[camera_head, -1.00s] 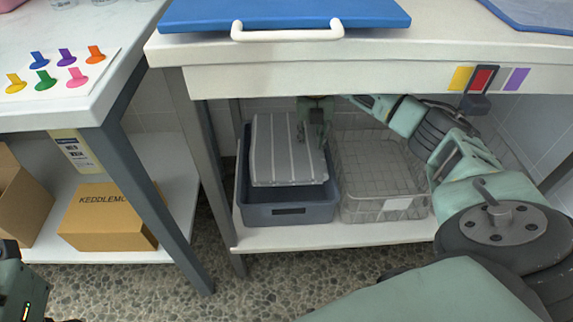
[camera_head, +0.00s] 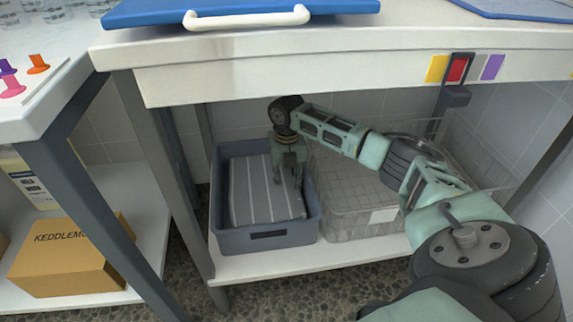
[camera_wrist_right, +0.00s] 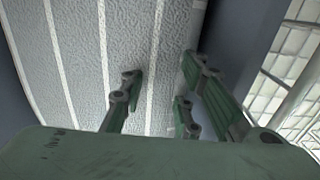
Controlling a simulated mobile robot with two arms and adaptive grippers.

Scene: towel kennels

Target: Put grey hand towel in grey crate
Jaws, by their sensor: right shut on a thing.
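The grey hand towel (camera_head: 252,192) with pale stripes is folded flat and lies within the walls of the grey crate (camera_head: 232,241) on the lower shelf. In the right wrist view the towel (camera_wrist_right: 92,60) fills most of the picture in front of the fingers. My right gripper (camera_head: 288,178) reaches down from above at the towel's right part and is shut on it. The right wrist view shows its fingers (camera_wrist_right: 158,95) against the towel; the exact grip is hidden. Whether the towel rests on the crate floor cannot be told. My left gripper is out of view.
A wire basket (camera_head: 345,218) with a white label stands close on the crate's right. The tabletop (camera_head: 300,45) hangs over the shelf, limiting room above. A table leg (camera_head: 165,180) stands left of the crate. A cardboard box (camera_head: 62,262) sits on the neighbouring shelf.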

